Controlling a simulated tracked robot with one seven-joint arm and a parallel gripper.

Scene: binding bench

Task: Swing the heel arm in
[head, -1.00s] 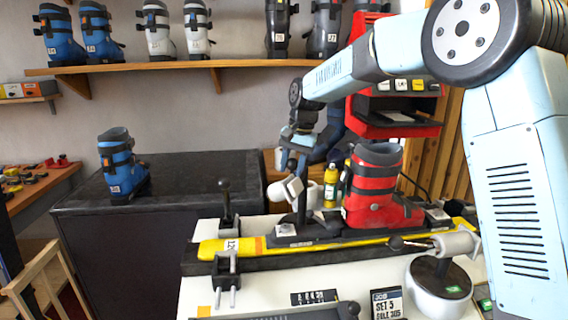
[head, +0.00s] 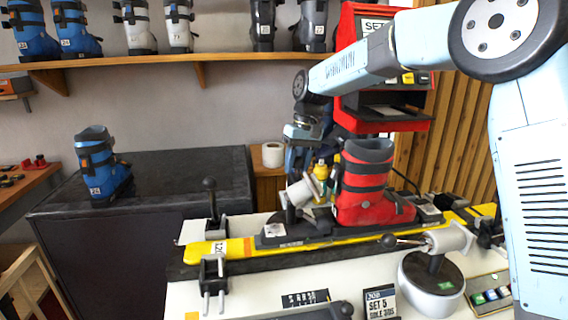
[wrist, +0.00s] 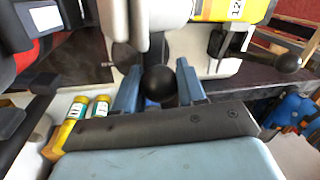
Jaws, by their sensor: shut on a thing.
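The heel arm (head: 301,192), a pale cylinder on a dark post, stands just left of the red boot (head: 365,190) in the head view. The boot stands upright on the yellow ski (head: 240,248). My gripper (wrist: 158,85) is shut on the heel arm's black ball knob (wrist: 159,82), with a blue finger on each side in the wrist view. In the head view my fingers are small and dark behind the cylinder, and the knob is hidden.
A second pale cylinder (head: 450,240) with a black ball lever stands front right. A clamp with an upright black handle (head: 210,195) is left on the ski. Small bottles (head: 321,176) stand behind the heel arm. The dark cabinet top (head: 170,180) is mostly clear.

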